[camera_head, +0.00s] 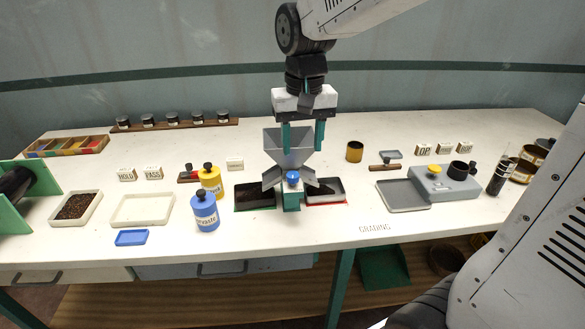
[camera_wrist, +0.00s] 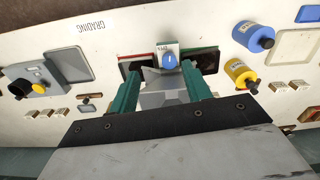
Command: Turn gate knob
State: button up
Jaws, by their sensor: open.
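In the wrist view the fingers flank the hopper (camera_wrist: 165,95), with the knob just beyond the tips. I cannot tell whether a finger touches the hopper.
Dark trays stand under the chutes, a green-edged left one (camera_head: 255,196) and a red-edged right one (camera_head: 325,190). Yellow (camera_head: 211,181) and blue (camera_head: 204,213) canisters stand left. A grey tray (camera_head: 403,196) and grey device (camera_head: 445,184) stand right. The table front is mostly clear.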

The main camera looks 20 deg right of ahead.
aim_at(293, 175)
jog(key=w, duration=0.1)
jog(key=w+f, duration=0.1)
jog(key=w, duration=0.1)
jog(key=shift+a+f, duration=0.15)
jog(key=shift+a, duration=0.1)
jog(key=shift+w+f, duration=0.25)
jog(key=shift+f, duration=0.05)
notch_tip(293, 175, down, 7)
jog(key=shift+f, duration=0.2)
